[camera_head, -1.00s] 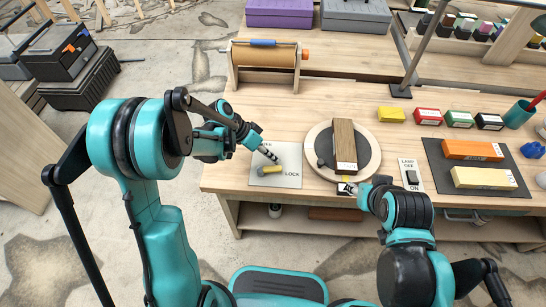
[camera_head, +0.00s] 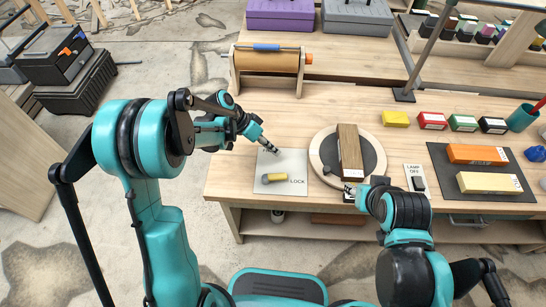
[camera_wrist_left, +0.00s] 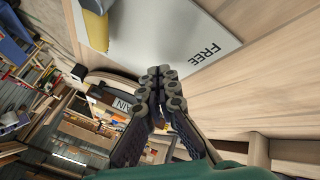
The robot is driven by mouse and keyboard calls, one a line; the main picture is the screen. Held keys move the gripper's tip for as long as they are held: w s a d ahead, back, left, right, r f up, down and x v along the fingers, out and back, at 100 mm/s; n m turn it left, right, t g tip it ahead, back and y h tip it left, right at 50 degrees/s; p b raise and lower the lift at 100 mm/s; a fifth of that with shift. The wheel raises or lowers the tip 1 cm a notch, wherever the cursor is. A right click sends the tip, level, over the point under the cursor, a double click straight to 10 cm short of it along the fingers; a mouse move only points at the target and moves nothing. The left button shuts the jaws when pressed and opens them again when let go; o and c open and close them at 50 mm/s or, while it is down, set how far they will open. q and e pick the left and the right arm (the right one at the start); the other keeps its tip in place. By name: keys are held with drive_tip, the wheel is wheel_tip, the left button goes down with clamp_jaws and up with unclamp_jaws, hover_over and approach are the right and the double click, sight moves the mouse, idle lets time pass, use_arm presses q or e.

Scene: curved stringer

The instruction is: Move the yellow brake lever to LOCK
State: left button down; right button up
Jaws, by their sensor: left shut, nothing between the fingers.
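The yellow brake lever (camera_head: 276,177) lies on a pale plate (camera_head: 292,160) at the left of the bench. It points right, toward the word LOCK. My left gripper (camera_head: 274,151) is shut and empty, above the far part of the plate, apart from the lever. In the left wrist view, its closed fingers (camera_wrist_left: 162,88) show near the word FREE, with part of the yellow lever (camera_wrist_left: 95,22) at the upper left. My right gripper (camera_head: 352,190) is at the front edge of the round turntable; its fingers are too small to judge.
A wooden block (camera_head: 349,150) stands on the turntable (camera_head: 318,150). A lamp switch (camera_head: 417,182) and a dark mat (camera_head: 440,160) with two blocks are to the right. A paper roll (camera_head: 268,62) stands behind. The bench between roll and plate is clear.

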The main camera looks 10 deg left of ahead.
use_arm(q)
drive_tip(key=w+a+r+p, duration=0.2)
drive_tip(key=a+r, duration=0.1)
drive_tip(key=r, duration=0.4)
drive_tip(key=shift+w, duration=0.2)
use_arm(e)
drive_tip(key=r, duration=0.3)
drive_tip(key=shift+s+d+r, duration=0.15)
drive_tip(key=shift+s+d, duration=0.2)
use_arm(q)
drive_tip(key=shift+a, duration=0.1)
use_arm(e)
drive_tip(key=shift+a, duration=0.1)
use_arm(q)
drive_tip(key=shift+r, duration=0.1)
drive_tip(key=s+a+r+n+t+y, duration=0.2)
drive_tip(key=s+r+n+t+y, duration=0.15)
drive_tip(key=s+r, duration=0.55)
drive_tip(key=s+a+n+t+y, duration=0.3)
drive_tip(key=s+a+n+y, duration=0.1)
drive_tip(key=s, duration=0.8)
drive_tip(key=shift+s+a+f+n, duration=0.2)
drive_tip(key=shift+a+n, duration=0.25)
drive_tip(key=shift+a, duration=0.4)
